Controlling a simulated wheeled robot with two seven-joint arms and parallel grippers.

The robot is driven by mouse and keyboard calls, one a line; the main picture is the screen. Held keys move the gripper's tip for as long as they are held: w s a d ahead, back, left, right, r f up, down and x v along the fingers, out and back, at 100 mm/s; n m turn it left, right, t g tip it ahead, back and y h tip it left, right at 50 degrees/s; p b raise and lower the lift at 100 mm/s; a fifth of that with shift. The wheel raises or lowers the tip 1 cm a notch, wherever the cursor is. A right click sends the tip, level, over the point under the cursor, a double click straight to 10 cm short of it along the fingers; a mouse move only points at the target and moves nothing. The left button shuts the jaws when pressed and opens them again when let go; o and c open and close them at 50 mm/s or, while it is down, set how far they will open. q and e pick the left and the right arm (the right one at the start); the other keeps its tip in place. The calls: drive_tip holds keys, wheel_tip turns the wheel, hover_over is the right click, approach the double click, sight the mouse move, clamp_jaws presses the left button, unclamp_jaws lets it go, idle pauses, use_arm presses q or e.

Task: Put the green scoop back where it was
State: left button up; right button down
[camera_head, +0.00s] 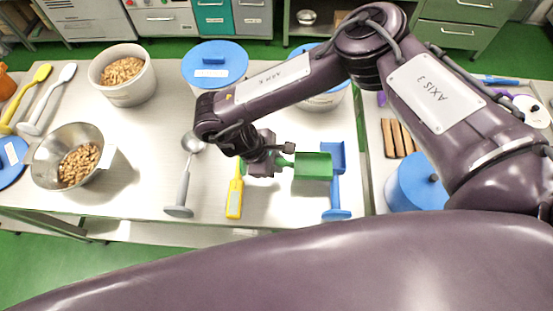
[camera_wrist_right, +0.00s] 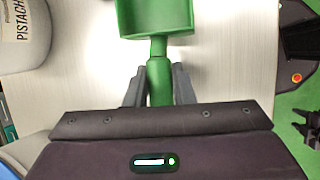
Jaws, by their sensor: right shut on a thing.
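The green scoop (camera_head: 313,166) is in my right gripper (camera_head: 276,160), over the table between a yellow-handled tool and a blue scoop. In the right wrist view the right gripper (camera_wrist_right: 159,88) is shut on the green handle, with the scoop's pan (camera_wrist_right: 156,16) pointing away from the gripper. In the head view the pan points right, its edge close to the blue scoop (camera_head: 335,185); I cannot tell whether they touch or how high the pan is. My left gripper is not in view.
The yellow-handled tool (camera_head: 234,196) and a grey spoon (camera_head: 184,188) lie to the left. A steel bowl (camera_head: 45,165) and a white tub (camera_head: 127,92) hold nuts. A blue-lidded tub (camera_head: 214,64) stands behind. The table (camera_head: 285,203) is bare in front of the scoop.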

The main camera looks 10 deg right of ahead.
drive_tip(key=shift+f, duration=0.3)
drive_tip(key=c, duration=1.2)
unclamp_jaws()
drive_tip(key=shift+c, duration=0.2)
drive_tip(key=shift+r, duration=0.25)
drive_tip(key=w+b+v, duration=0.1)
drive_tip(key=b+v, duration=0.1)
drive_tip(key=v, duration=1)
drive_tip(key=shift+s+r, duration=0.4)
drive_tip(key=shift+s, duration=0.1)
